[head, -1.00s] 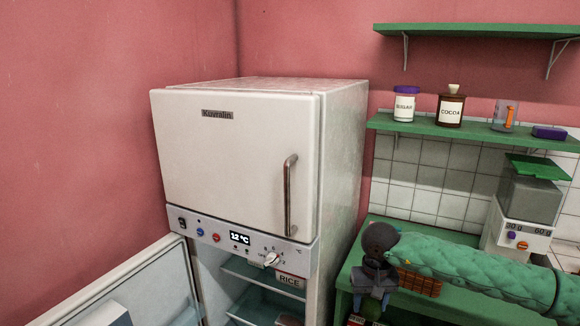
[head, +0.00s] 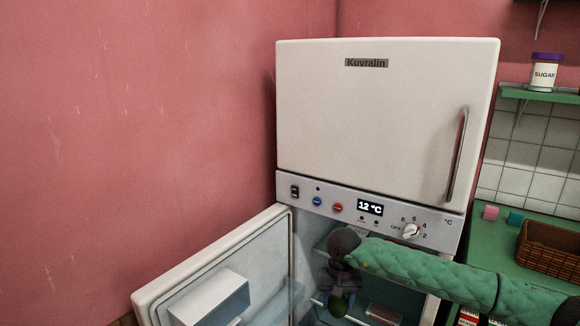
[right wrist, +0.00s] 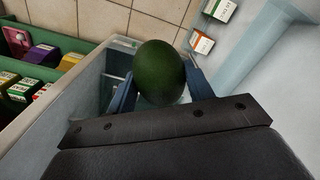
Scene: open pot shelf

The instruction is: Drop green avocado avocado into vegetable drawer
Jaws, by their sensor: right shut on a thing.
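The dark green avocado (right wrist: 159,72) is between the two blue-grey fingers of my right gripper (right wrist: 160,86) in the right wrist view. In the head view the right gripper (head: 338,287) is shut on the avocado (head: 338,306), which hangs below it at the open lower compartment of the white fridge (head: 375,115). My green-sleeved right arm covers part of the opening. I cannot clearly make out the vegetable drawer; the fridge's bottom is out of the head view. My left gripper is not in view.
The lower fridge door (head: 225,262) stands open to the left, with a white bin (head: 210,298) on its inside. The upper door is closed. A green counter with a brown basket (head: 548,250) is at the right. A glass shelf edge shows inside the fridge.

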